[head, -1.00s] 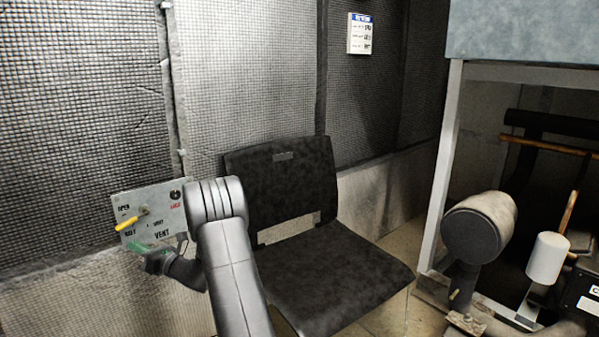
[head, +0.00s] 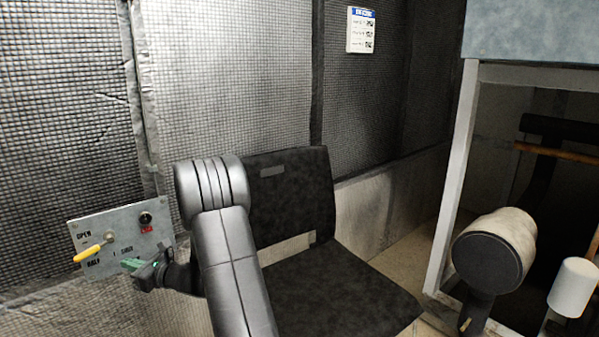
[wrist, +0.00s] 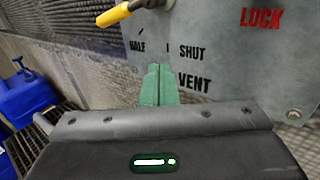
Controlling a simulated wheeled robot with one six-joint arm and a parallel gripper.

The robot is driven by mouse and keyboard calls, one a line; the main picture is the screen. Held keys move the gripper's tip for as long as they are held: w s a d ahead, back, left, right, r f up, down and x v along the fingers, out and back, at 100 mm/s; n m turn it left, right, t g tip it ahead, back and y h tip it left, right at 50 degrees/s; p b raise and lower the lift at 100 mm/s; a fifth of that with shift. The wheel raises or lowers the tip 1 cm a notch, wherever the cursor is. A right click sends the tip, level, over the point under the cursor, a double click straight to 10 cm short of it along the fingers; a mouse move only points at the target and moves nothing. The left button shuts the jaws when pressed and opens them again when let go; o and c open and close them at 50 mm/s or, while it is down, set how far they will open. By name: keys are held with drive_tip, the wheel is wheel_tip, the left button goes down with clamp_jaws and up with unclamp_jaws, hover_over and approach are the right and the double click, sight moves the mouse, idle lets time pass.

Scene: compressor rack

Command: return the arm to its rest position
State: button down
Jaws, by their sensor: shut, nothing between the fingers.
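My gripper (head: 140,272) is at the lower left in the head view, at the end of my grey arm. In the wrist view its green fingers (wrist: 158,85) are together with nothing between them. They are in front of the grey valve panel (head: 152,214); I cannot tell whether they touch it. The panel (wrist: 226,70) carries a yellow-handled lever (head: 92,251), which points left and slightly down toward the HALF mark. The lever's yellow tip also shows at the top of the wrist view (wrist: 113,16).
A black chair (head: 330,292) stands just right of my arm. Blue containers (wrist: 25,98) stand at the left in the wrist view. A mesh wall is behind.

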drive_tip(key=p+v, duration=0.2)
drive_tip(key=v, duration=1)
drive_tip(key=shift+s+p, duration=0.25)
drive_tip(key=shift+p, duration=0.05)
drive_tip(key=shift+r, duration=0.1)
